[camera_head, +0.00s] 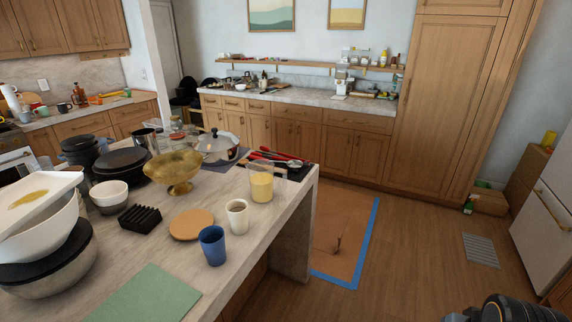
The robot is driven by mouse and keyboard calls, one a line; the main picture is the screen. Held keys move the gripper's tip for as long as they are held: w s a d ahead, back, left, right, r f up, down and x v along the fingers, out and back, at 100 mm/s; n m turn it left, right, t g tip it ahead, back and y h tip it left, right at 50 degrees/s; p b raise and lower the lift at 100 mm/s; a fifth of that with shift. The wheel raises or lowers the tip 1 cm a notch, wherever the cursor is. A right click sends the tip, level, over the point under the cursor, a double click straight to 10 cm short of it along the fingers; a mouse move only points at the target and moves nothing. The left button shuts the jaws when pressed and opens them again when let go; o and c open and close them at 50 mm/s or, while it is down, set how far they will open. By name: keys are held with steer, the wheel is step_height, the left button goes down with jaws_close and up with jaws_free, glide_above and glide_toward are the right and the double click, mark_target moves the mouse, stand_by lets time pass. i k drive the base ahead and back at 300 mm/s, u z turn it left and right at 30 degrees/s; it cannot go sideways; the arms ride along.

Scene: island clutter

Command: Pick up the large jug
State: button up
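A clear jug-like container (262,187) with yellow contents stands upright on the island near its right end. A shiny metal vessel (147,141), which may also be a jug, stands farther back on the island, partly hidden by dark pans and the gold bowl. I cannot tell for certain which one is the large jug. Dark rounded parts at the bottom right corner look like my arm. No gripper fingers show.
The marble island (262,225) is crowded: gold footed bowl (175,168), lidded pot (217,146), white cup (237,217), blue cup (212,245), wooden disc (191,224), red-handled utensils (275,156) and stacked bowls (48,265). Wooden floor right of the island is mostly open, with a blue-edged mat (338,235).

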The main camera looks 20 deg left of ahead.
mark_target(268, 182)
steer(key=i, duration=2.35)
steer(key=u, duration=4.75)
